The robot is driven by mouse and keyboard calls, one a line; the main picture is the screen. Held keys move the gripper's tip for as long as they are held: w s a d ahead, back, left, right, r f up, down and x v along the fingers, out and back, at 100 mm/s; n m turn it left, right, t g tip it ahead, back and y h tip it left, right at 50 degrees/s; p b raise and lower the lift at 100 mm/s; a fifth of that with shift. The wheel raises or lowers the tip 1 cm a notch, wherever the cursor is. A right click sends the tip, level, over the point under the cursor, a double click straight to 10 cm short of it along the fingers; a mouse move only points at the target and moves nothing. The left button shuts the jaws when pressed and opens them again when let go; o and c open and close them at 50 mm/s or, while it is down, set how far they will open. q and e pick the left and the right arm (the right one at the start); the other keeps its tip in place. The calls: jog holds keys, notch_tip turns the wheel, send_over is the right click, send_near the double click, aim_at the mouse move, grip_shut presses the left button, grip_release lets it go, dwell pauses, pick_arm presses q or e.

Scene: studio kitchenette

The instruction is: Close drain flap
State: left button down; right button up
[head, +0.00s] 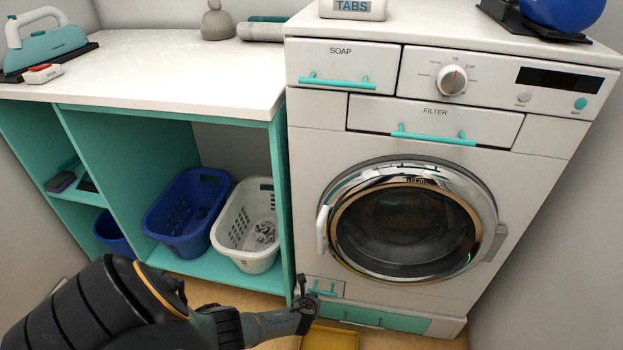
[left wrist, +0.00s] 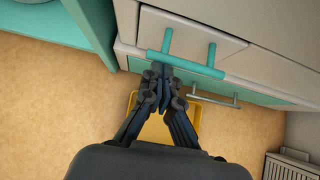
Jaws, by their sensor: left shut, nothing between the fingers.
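The drain flap (head: 336,284) is a small pale panel with a teal bar handle at the lower left of the white washing machine (head: 540,190). In the left wrist view the flap (left wrist: 190,28) fills the upper middle, with its teal handle (left wrist: 186,65) nearest the camera. I cannot tell whether it sits fully flush. My left gripper (head: 304,302) is shut and empty, at the flap's lower left. In the left wrist view its fingertips (left wrist: 161,77) are close below the left end of the handle; contact is unclear. My right gripper is not in view.
A yellow tray (head: 329,339) lies on the floor below the flap. A teal kick panel (head: 385,321) runs along the machine's base. A teal shelf unit with a blue basket (head: 178,236) and a white basket (head: 243,255) stands to the left. A vent (left wrist: 291,167) is at the lower right.

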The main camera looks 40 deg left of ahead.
pick_arm(q)
jog(key=shift+w+a+r, duration=0.7)
jog(key=shift+w+r, duration=0.15)
jog(key=shift+w, duration=0.15)
jog(key=shift+s+d+r, duration=0.1)
jog(key=shift+s, duration=0.05)
jog(key=shift+s+r, duration=0.2)
jog(key=s+d+f+v, duration=0.1)
jog(key=f+v, duration=0.1)
jog(key=v, duration=0.9)
jog(key=shift+s+d+r, duration=0.25)
jog(key=shift+s, duration=0.15)
jog(key=shift+d, duration=0.1)
